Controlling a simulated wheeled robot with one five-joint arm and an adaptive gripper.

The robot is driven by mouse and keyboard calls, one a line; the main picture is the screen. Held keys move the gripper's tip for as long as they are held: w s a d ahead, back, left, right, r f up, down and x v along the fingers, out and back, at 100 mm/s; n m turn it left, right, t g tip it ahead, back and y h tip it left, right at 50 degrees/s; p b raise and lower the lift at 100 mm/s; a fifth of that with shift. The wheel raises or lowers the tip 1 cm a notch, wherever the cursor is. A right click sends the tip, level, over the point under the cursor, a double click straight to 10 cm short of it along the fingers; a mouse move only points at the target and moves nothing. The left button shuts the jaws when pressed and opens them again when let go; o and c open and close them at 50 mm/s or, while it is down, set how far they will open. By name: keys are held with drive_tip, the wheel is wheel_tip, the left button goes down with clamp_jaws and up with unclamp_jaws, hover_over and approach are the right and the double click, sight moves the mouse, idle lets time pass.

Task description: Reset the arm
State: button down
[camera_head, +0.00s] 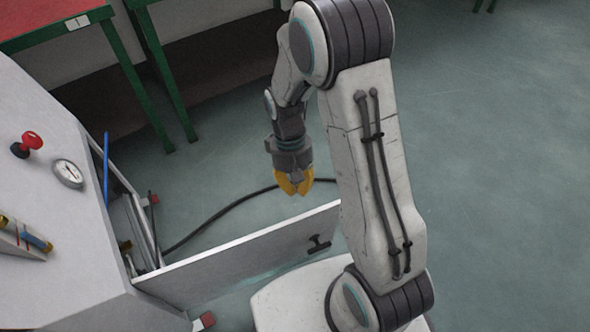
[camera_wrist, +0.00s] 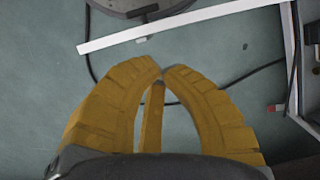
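My gripper (camera_head: 293,189) has yellow fingers and points down at the end of my bent arm. In the head view it hangs above the floor, behind the open door panel (camera_head: 245,252) of the grey cabinet. In the wrist view the fingertips of my gripper (camera_wrist: 162,72) come together with only a slight gap, and nothing is held between them. The floor and a dark cable lie beyond the tips in that view.
The grey cabinet (camera_head: 50,140) at left carries a red knob (camera_head: 32,139) and a round gauge (camera_head: 68,173). A black cable (camera_head: 222,211) lies on the floor. A green-legged table (camera_head: 127,70) stands at upper left.

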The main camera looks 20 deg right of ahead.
drive_tip(key=s+d+r+t+p, duration=0.1)
drive_tip(key=s+r+p, duration=0.3)
drive_tip(key=r, duration=1)
drive_tip(key=s+d+r+t+p, duration=0.1)
drive_tip(key=s+r+t+p, duration=0.2)
drive_tip(key=r+p, duration=0.8)
drive_tip(key=s+d+r+m+t+p, duration=0.1)
drive_tip(key=s+r+p, duration=0.4)
drive_tip(key=r, duration=1.2)
drive_tip(key=d+t+p, duration=0.1)
drive_tip(key=p, duration=0.1)
drive_tip(key=shift+p, duration=0.35)
